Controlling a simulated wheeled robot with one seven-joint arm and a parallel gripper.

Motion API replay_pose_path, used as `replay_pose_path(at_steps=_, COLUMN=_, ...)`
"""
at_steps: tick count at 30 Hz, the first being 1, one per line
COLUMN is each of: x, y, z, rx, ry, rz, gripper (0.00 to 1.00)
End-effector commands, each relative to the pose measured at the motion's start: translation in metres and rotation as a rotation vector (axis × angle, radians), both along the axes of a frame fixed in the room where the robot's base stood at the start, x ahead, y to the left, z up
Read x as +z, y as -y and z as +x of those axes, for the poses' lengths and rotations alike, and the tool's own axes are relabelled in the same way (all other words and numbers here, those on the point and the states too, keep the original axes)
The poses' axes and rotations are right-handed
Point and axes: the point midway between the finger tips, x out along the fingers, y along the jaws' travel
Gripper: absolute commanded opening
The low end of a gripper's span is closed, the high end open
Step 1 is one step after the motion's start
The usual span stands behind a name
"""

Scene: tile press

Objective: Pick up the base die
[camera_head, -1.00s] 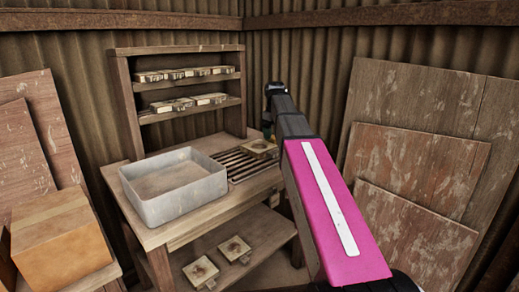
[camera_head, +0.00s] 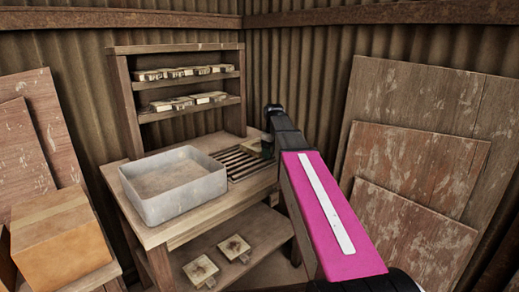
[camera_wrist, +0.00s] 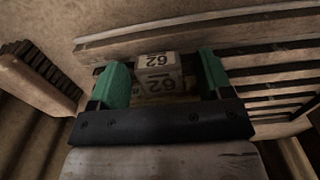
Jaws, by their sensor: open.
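A pale block marked 62 (camera_wrist: 158,62), which looks like the base die, sits at the slatted rack. In the head view the pale die (camera_head: 250,146) shows at the back of the rack, partly hidden by my gripper (camera_head: 267,147). In the wrist view my gripper (camera_wrist: 164,74) is open, with its green fingers apart on either side of the block. Gaps show beside the block, and no firm hold is visible. The lower part of the block is dark and partly hidden by the gripper's black body.
A grey tray (camera_head: 157,205) stands on the bench left of the slatted rack (camera_head: 232,164). Several small dies (camera_head: 184,73) line the shelves behind. Two square plates (camera_head: 201,270) lie on the lower shelf. Boards (camera_head: 415,165) lean on the right wall.

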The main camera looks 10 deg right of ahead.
Motion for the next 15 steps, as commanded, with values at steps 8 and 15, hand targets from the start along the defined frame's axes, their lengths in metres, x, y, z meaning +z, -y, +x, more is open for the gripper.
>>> replay_pose_path(at_steps=8, x=0.0005, y=0.0000, z=0.0001, rx=0.000, ry=0.000, rz=0.000, gripper=0.20)
replay_pose_path(at_steps=15, x=0.0009, y=-0.0001, z=0.0004, rx=0.000, ry=0.002, rz=0.001, gripper=0.00)
